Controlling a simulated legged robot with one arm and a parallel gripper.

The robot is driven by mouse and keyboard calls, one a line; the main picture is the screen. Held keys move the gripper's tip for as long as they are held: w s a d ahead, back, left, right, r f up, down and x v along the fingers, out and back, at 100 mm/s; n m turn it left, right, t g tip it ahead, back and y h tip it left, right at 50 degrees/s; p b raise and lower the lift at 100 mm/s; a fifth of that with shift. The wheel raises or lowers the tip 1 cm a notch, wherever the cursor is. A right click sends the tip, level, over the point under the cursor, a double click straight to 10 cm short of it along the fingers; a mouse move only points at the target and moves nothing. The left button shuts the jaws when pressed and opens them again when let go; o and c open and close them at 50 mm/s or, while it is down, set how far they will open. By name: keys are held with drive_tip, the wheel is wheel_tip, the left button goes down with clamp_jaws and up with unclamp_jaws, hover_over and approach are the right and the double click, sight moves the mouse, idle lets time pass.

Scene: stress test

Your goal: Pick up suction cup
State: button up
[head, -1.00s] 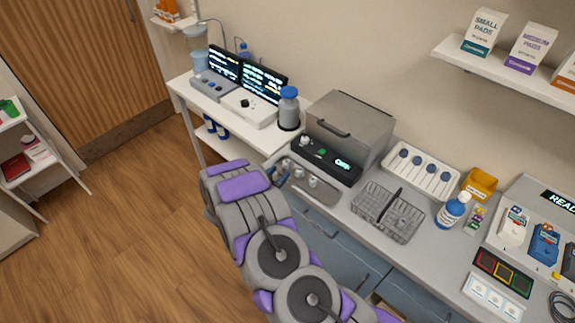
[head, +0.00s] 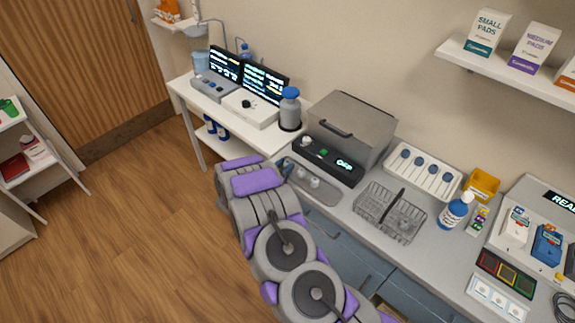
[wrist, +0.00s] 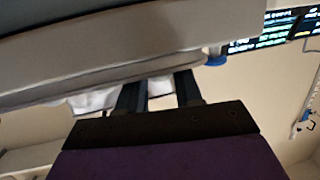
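I cannot tell for sure which thing is the suction cup. Small pale rounded pieces (head: 314,182) sit on a grey tray (head: 325,195) in front of the grey lidded machine (head: 350,135). A pale rounded item (head: 404,224) also lies in the wire basket (head: 372,205). My gripper's two dark fingers (wrist: 160,92) stand apart in the wrist view, below a pale slab edge (wrist: 120,80). White shapes (wrist: 90,102) show behind them, blurred. In the head view my arm mostly hides the gripper near the tray's left end.
A white rack (head: 420,184) with blue-topped pieces stands behind the basket. A blue-labelled bottle (head: 453,212) and yellow bin (head: 482,184) are further right. A grey canister (head: 290,109) stands left of the machine. Open wooden floor (head: 140,215) lies left.

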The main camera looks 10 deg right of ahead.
drive_tip(key=shift+a, duration=0.1)
drive_tip(key=shift+c, duration=1.4)
drive_tip(key=shift+d, duration=0.2)
